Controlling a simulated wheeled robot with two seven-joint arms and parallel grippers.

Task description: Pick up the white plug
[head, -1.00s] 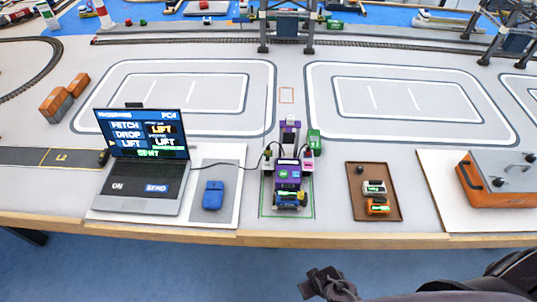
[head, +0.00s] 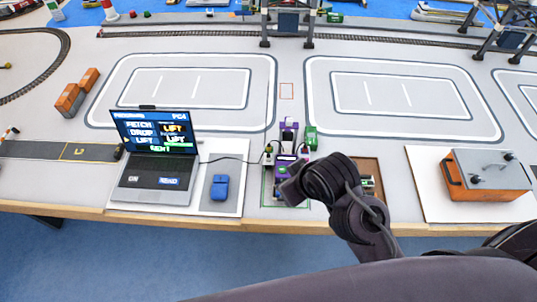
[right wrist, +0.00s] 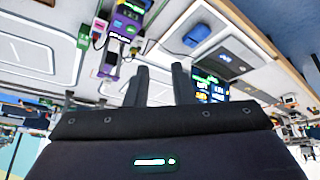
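My right gripper (head: 288,190) comes in from the lower right in the head view, over the front of the purple machine (head: 286,160). In the right wrist view its two fingers (right wrist: 162,86) are apart with nothing between them. The purple machine also shows there (right wrist: 128,20), beyond the fingertips. A small white piece with red on it (right wrist: 98,26) sits beside the machine. It is too small to tell whether this is the white plug. A black cable runs from the laptop to the machine's left side. My left gripper is not in view.
A laptop (head: 158,183) and a blue mouse (head: 220,187) lie left of the machine. A green box (head: 311,137) stands behind it. My arm partly hides a brown tray (head: 366,165). An orange and grey case (head: 487,175) is at right. The marked lanes behind are clear.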

